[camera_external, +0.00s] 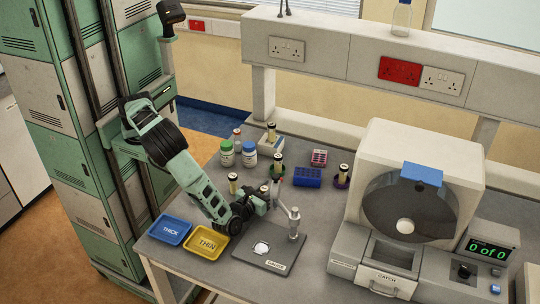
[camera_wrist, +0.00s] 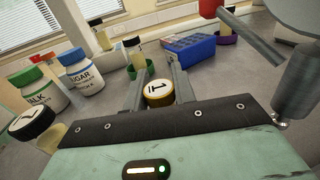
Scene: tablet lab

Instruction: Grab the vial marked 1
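The vial marked 1 (camera_wrist: 158,94) shows in the wrist view as a gold-rimmed cap with a white top bearing a "1". It stands between the two fingers of my gripper (camera_wrist: 157,88), and its lower body is hidden. The fingers flank the cap, with a small gap visible at the left; my gripper looks open around it. In the external view my gripper (camera_external: 260,203) is low over the table, by a vial cap (camera_external: 264,189). Another vial (camera_wrist: 32,123), with a dark-rimmed cap and a mark I cannot read surely, stands at the left of the wrist view.
Other vials stand behind (camera_external: 277,160) and at the right (camera_external: 342,174). White bottles (camera_external: 227,153), a blue rack (camera_external: 307,177) and a metal stand (camera_external: 294,222) are close by. Blue (camera_external: 170,230) and yellow (camera_external: 207,242) trays lie at the front; a large machine (camera_external: 415,180) fills the right.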

